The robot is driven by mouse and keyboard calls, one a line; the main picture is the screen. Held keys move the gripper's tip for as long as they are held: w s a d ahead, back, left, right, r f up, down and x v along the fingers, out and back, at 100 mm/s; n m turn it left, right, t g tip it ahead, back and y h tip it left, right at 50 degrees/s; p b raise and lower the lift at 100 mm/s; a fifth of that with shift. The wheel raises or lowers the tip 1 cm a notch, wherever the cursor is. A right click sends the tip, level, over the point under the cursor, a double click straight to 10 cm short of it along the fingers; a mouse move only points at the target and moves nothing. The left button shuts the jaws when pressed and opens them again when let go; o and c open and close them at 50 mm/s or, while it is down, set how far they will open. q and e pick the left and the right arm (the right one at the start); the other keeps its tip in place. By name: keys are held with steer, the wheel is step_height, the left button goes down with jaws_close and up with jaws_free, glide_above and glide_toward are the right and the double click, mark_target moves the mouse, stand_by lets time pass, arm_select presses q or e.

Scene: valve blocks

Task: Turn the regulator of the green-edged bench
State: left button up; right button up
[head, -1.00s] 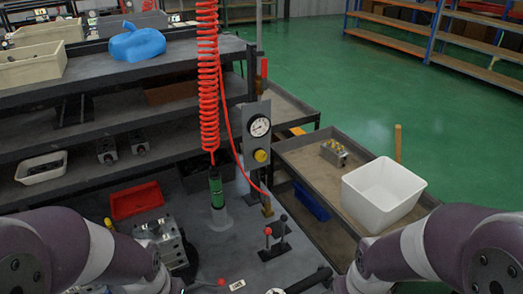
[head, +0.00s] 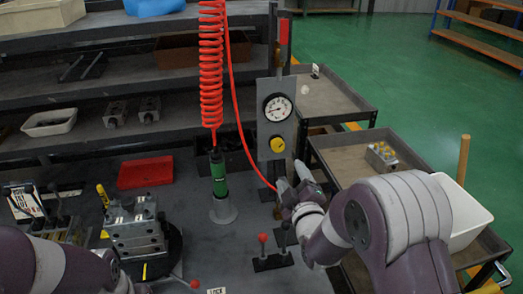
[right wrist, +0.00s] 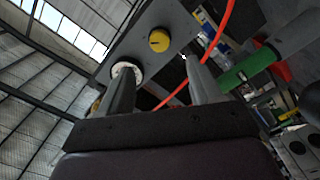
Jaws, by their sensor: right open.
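The regulator is a yellow round knob (head: 277,144) on a grey upright panel (head: 264,172), below a white dial gauge (head: 277,107). My right gripper (head: 291,176) is in front of the panel's lower right edge, below the knob and apart from it. In the right wrist view its two fingers are spread and empty, and the yellow knob (right wrist: 159,40) shows beyond the gap between them. The gauge is partly hidden there by the left finger. My left arm shows at the lower left, with its gripper out of view. I see no green edge on the bench (head: 215,262).
A red coiled hose (head: 212,75) hangs to a green tool (head: 218,177) left of the panel, and a thin red hose passes close by my right gripper. A small lever block (head: 273,262) stands below. A valve block (head: 136,228) is at left. Trolleys stand at right.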

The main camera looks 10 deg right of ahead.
mark_target(279, 148)
steer(key=w+p, duration=0.1)
steer(key=w, duration=0.9)
steer(key=shift+w+a+r+p, duration=0.15)
steer(key=shift+w+p, duration=0.2)
steer(key=shift+w, duration=0.75)
steer(key=c, duration=1)
